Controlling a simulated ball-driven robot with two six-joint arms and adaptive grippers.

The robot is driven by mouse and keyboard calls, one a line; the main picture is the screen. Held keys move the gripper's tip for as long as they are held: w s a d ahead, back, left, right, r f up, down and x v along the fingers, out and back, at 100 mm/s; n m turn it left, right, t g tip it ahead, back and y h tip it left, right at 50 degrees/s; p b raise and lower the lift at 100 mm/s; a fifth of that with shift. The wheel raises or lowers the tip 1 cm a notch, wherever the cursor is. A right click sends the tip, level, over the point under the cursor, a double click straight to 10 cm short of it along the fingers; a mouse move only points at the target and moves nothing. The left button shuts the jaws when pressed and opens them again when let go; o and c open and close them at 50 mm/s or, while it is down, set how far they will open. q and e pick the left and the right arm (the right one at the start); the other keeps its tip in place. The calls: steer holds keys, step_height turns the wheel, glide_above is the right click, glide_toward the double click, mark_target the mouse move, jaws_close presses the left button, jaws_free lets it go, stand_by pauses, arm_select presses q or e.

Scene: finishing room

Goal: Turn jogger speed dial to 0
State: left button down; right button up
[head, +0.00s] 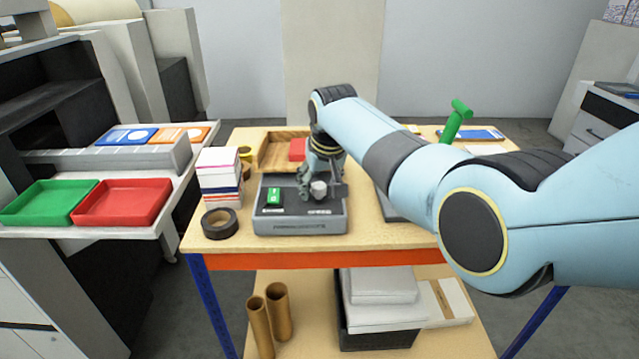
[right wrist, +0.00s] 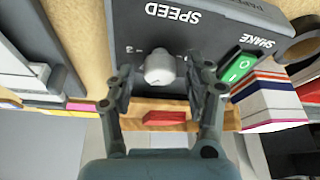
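The jogger (head: 298,227) is a grey box with a dark top panel on the wooden table. Its speed dial (head: 319,189) is a light grey knob. In the right wrist view the dial (right wrist: 160,68) sits by the upside-down word SPEED, with a mark like a 3 to its left. My right gripper (right wrist: 158,84) is open, a finger on each side of the dial with a small gap at both sides. In the head view the right gripper (head: 321,184) is over the panel's right part. The dial's pointer setting is unclear. My left gripper is out of view.
A green rocker switch (right wrist: 237,67) marked SHAKE is close beside one finger. A wooden tray (head: 272,152) with a red block (head: 297,149) lies behind the jogger. Paper stacks (head: 219,176) and a dark tape roll (head: 220,223) stand left of it.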

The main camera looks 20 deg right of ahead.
jaws_close()
